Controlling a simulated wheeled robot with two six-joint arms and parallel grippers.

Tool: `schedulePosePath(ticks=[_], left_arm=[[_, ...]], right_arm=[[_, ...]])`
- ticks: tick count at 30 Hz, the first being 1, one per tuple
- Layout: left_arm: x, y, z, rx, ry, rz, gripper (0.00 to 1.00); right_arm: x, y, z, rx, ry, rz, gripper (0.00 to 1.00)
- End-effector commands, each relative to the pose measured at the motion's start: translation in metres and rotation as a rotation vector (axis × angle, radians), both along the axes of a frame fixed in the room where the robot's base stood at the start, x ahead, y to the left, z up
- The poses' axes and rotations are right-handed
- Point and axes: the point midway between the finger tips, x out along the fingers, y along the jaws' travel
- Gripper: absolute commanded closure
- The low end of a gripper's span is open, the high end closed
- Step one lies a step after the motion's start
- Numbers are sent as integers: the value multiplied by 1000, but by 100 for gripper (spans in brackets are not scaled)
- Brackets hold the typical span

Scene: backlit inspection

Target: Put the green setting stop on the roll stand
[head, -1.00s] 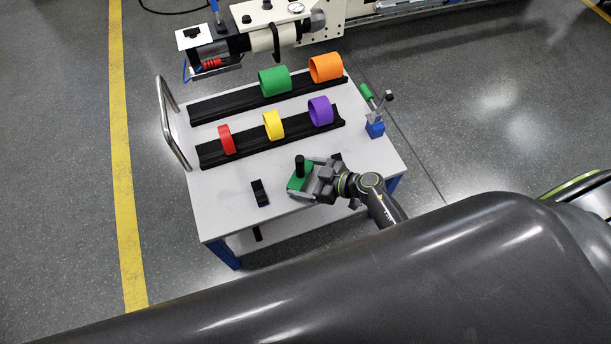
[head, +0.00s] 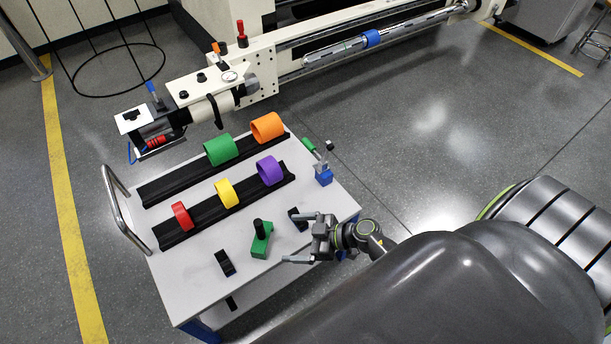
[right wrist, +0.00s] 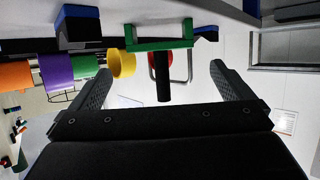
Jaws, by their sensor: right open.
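The green setting stop (head: 261,246), a green base with an upright black post, is on the white trolley top near its front. My right gripper (head: 292,238) is open and empty just to the right of the stop, fingers pointing towards it. In the right wrist view, the stop (right wrist: 163,75) shows beyond the fingers, its black post in the gap between them. No contact shows. My left gripper is out of view. Small black blocks lie left (head: 225,262) and right (head: 297,219) of the stop. I cannot tell which thing is the roll stand.
Two black racks (head: 160,243) hold red, yellow, purple, green and orange rings. A blue-based fixture with a green handle (head: 323,174) stands at the trolley's right edge. A cream machine (head: 207,88) is behind. The left handle (head: 122,207) rises above the trolley.

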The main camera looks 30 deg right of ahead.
Motion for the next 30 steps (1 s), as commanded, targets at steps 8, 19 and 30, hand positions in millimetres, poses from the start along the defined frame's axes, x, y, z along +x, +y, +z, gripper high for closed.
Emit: schedulePosePath(ticks=[8, 19, 30], left_arm=[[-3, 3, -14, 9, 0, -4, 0], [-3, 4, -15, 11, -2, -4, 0], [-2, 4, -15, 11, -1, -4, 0]], right_arm=[[-16, -17, 10, 0, 0, 1, 0], [-9, -24, 17, 5, -54, -77, 0], [-1, -115, 19, -135, -128, -776, 0]])
